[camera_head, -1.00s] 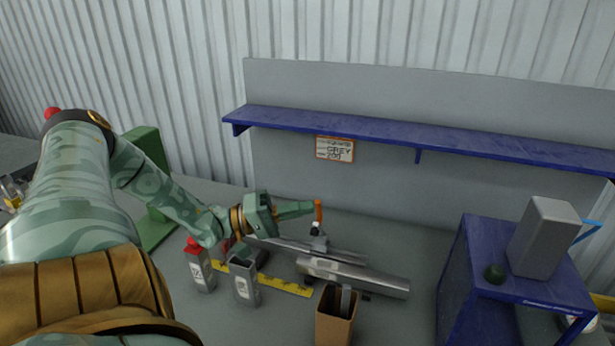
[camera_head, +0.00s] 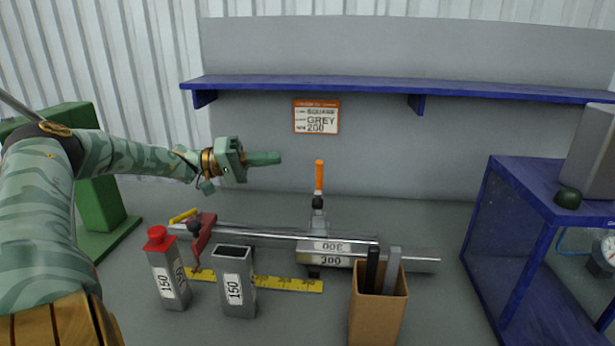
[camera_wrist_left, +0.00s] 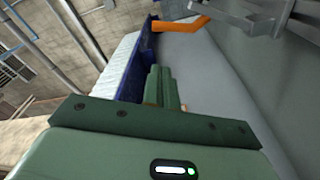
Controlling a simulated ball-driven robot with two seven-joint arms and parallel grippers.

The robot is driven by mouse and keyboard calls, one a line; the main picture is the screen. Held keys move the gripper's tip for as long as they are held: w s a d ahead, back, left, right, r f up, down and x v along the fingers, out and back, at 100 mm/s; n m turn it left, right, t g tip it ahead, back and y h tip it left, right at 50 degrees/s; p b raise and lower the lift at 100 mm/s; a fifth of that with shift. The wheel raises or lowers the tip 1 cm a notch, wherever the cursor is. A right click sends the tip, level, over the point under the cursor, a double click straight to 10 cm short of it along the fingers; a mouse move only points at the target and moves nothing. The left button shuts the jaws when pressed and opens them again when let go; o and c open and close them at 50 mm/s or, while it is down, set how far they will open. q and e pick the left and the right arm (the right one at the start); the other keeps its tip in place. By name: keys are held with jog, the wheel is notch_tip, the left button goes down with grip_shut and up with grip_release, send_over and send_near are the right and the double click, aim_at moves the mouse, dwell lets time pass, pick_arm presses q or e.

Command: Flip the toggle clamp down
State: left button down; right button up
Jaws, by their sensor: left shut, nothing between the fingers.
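The toggle clamp's orange handle (camera_head: 319,176) stands upright above its dark and metal body (camera_head: 318,214), at the middle of the rails on the table. My left gripper (camera_head: 278,158) is shut and empty. In the head view its fingertips point right toward the handle, at about its top height, with a gap between them. In the left wrist view the closed green fingers (camera_wrist_left: 162,88) show, and the orange handle (camera_wrist_left: 182,24) lies beyond the tips, not touching them. My right gripper is not in view.
Metal bars (camera_head: 405,261) lie along the table behind a yellow rule (camera_head: 285,284). Two grey blocks labelled 150, one red-capped (camera_head: 168,275), one open-topped (camera_head: 236,285), stand in front. A brown box (camera_head: 375,315) holds upright strips. A blue stand (camera_head: 510,235) is at right, a blue shelf (camera_head: 370,88) behind.

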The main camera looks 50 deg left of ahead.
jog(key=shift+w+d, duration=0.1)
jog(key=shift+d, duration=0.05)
pick_arm(q)
jog(key=b, duration=0.5)
send_over(319, 189)
jog(key=w+a, duration=0.2)
jog(key=a, duration=0.1)
jog(key=s, duration=0.1)
jog(key=s+d+f+p, duration=0.1)
jog(key=s+p, duration=0.1)
jog(key=shift+s+d+f, duration=0.15)
jog(key=shift+s+d, duration=0.2)
jog(key=shift+s, duration=0.05)
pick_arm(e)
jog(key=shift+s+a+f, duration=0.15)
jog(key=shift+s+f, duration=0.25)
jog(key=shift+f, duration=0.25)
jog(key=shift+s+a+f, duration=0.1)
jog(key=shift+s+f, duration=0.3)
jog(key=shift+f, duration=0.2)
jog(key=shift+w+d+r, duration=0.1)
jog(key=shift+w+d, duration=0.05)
pick_arm(q)
jog(key=shift+s+p, duration=0.1)
jog(key=shift+p, duration=0.2)
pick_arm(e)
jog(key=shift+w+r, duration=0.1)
